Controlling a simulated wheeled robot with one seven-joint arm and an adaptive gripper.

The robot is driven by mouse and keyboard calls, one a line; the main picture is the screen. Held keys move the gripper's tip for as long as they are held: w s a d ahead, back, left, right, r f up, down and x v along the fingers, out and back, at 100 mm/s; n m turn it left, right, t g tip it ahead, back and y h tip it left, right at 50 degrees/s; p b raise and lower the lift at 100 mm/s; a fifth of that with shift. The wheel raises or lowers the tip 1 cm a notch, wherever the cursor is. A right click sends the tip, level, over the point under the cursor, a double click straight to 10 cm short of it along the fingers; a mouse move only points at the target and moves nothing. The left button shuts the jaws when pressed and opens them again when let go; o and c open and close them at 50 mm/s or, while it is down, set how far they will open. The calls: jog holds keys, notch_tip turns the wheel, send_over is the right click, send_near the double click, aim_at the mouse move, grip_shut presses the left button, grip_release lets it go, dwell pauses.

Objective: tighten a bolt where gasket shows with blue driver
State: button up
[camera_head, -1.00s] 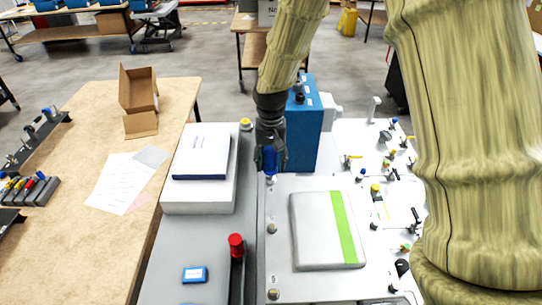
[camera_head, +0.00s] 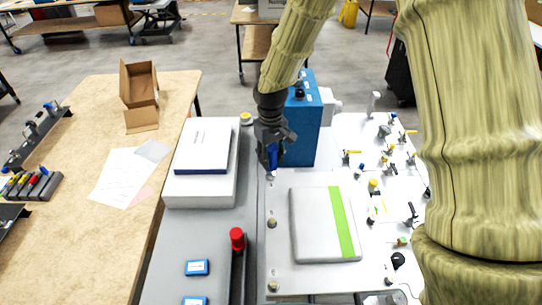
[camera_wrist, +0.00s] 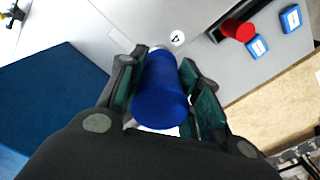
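The blue driver (camera_head: 272,158) stands roughly upright at the far left corner of the white plate (camera_head: 275,260), beside a tall blue box. My gripper (camera_head: 271,162) points down with its fingers on both sides of the driver's handle. The wrist view shows the blue handle (camera_wrist: 162,92) between my finger pads, apparently clasped. The driver's lower end is over the plate's left edge; its contact with a bolt is hidden. Other bolt heads show along that edge, one in the middle (camera_head: 272,222) and one near (camera_head: 273,287). I cannot make out any gasket.
The blue box (camera_head: 304,125) stands close right of my gripper. A white case (camera_head: 200,190) lies left. A red-capped object (camera_head: 237,239) and small blue boxes (camera_head: 197,267) stand nearer. A grey pad with a green stripe (camera_head: 343,222) lies on the plate; several small fittings are at right.

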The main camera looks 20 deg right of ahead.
grip_shut()
jog(key=m, duration=0.4)
jog(key=shift+r+p, duration=0.1)
jog(key=shift+p, duration=0.3)
jog(key=m, duration=0.4)
jog(key=shift+m, duration=0.4)
jog(key=m, duration=0.8)
jog(key=shift+m, duration=0.4)
jog(key=o, duration=1.1)
grip_release()
jog(key=shift+m, duration=0.3)
jog(key=shift+c, duration=0.2)
